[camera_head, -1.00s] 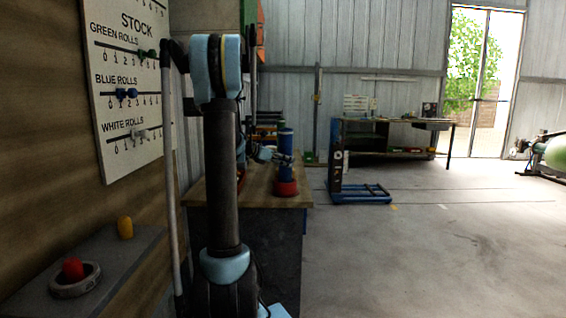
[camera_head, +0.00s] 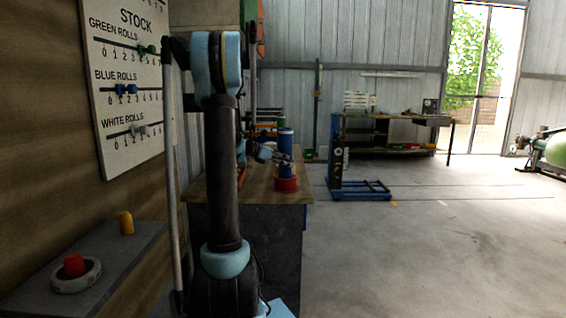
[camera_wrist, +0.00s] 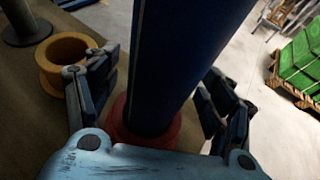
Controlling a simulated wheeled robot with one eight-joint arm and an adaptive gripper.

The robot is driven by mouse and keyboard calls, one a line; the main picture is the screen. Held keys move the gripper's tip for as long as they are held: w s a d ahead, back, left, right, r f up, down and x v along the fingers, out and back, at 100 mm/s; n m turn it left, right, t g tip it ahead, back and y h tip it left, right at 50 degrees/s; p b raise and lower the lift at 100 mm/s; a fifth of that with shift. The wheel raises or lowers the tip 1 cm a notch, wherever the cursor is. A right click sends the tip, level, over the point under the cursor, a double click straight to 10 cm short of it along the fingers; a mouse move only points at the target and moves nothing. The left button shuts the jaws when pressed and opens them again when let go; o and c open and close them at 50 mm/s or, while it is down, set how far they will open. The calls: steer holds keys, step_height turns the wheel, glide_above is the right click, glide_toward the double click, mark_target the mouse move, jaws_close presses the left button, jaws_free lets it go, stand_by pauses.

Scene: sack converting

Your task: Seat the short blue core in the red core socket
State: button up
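The blue core (camera_head: 286,140) stands upright on the wooden table, its lower end inside the red core socket (camera_head: 287,185). In the wrist view the blue core (camera_wrist: 180,60) fills the middle, and the red socket (camera_wrist: 119,128) rings its base. My gripper (camera_wrist: 165,95) has one finger on each side of the core. A gap shows between the left finger and the core; the right finger is close beside it. The gripper looks open around the core. In the head view my gripper (camera_head: 282,157) is small at mid-height of the core. The core's bottom inside the socket is hidden.
A yellow ring (camera_wrist: 52,75) and a dark round-based post stand on the table left of my gripper in the wrist view. A blue floor stand (camera_head: 362,190) stands beyond the table (camera_head: 215,190). Open floor lies right.

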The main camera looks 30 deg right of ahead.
steer(key=v, duration=1.2)
steer(key=shift+w, duration=0.1)
stand_by(0.4)
